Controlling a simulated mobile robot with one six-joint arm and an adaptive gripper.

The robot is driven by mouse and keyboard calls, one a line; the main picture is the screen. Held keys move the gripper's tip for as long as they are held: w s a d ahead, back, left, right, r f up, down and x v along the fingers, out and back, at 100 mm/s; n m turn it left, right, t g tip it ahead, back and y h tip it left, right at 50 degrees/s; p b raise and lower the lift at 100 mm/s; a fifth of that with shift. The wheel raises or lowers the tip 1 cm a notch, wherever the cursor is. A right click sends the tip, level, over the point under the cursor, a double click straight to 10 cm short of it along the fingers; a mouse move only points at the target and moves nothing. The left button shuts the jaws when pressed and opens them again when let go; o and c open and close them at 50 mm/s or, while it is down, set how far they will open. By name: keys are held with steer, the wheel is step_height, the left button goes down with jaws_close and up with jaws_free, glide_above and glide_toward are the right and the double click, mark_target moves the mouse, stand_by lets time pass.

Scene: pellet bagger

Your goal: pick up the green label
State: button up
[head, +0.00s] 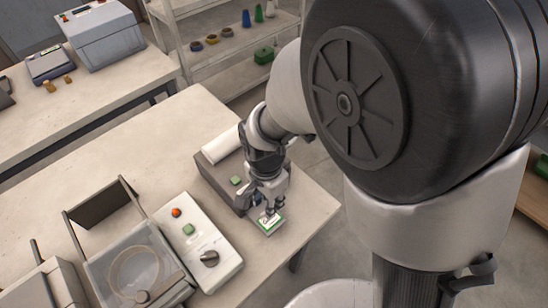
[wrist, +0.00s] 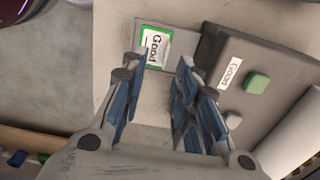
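The green label (wrist: 155,46) is a small white card with a green border and the word "Good". My gripper (wrist: 160,64) is open, with blue-padded fingers spread apart. Its fingertips are at the label's near edge in the wrist view, and the left one overlaps the label's lower left corner. Nothing is between the fingers. In the head view my gripper (head: 270,211) is over the label and hides part of it. I cannot tell whether it touches.
The dark grey box (wrist: 210,48) with a "Good" sign and green button (wrist: 257,83) stands right beside the label. A white control box (head: 222,262) with a knob and a clear-lidded machine (head: 105,262) stand to the left. The table edge is close by.

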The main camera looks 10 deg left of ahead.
steer(key=shift+w+a+f+b, duration=0.15)
steer(key=shift+f+b, duration=0.5)
steer(key=shift+f, duration=0.75)
steer(key=shift+w+a+f+b, duration=0.15)
steer(key=shift+f+b, duration=0.45)
steer(key=shift+f, duration=0.75)
steer(key=shift+r, duration=0.1)
steer(key=shift+c, duration=0.3)
jaws_close()
